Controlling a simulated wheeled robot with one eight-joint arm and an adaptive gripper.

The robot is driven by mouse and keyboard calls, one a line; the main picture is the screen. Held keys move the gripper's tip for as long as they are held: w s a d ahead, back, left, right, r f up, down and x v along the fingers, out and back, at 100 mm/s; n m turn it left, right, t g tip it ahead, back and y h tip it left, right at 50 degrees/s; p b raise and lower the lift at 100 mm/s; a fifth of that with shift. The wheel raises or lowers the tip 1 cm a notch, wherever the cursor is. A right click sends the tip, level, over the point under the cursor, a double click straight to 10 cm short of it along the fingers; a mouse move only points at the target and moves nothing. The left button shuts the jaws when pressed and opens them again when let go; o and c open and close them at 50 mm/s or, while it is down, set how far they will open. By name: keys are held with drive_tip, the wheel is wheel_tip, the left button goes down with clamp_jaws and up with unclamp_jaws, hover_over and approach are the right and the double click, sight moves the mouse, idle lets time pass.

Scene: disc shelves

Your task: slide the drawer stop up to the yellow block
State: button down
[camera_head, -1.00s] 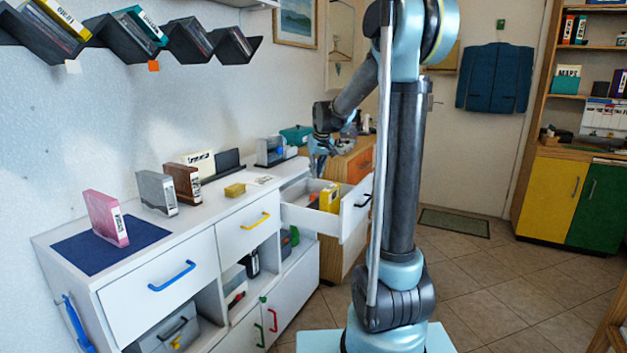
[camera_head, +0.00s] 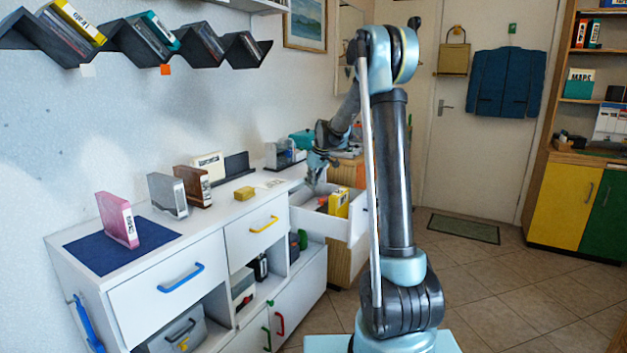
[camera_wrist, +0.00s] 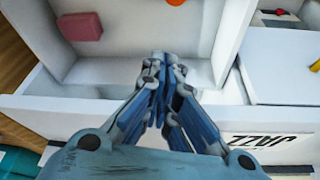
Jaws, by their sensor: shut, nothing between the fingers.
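The yellow block (camera_head: 338,203) stands in the pulled-out white drawer (camera_head: 325,225) at the right end of the cabinet. My gripper (camera_head: 312,183) is shut and empty, pointing down at the drawer's back left part, left of the yellow block. In the wrist view my gripper (camera_wrist: 163,58) is over the white drawer interior; a dull red block (camera_wrist: 80,26) lies to its left and an orange thing (camera_wrist: 175,2) shows at the top edge. I cannot make out the drawer stop for certain. Whether my fingertips touch anything is unclear.
A small yellow block (camera_head: 244,193) lies on the cabinet top. Pink (camera_head: 118,220), grey (camera_head: 167,195) and brown (camera_head: 192,186) cases stand there too. A JAZZ label (camera_wrist: 265,142) is near my gripper in the wrist view. The floor (camera_head: 500,290) right of me is clear.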

sight(322, 210)
drive_tip(key=f, duration=0.1)
drive_tip(key=s+d+f, duration=0.1)
drive_tip(key=s+f, duration=0.1)
drive_tip(key=f, duration=0.1)
drive_tip(key=shift+d, duration=0.4)
idle(0.4)
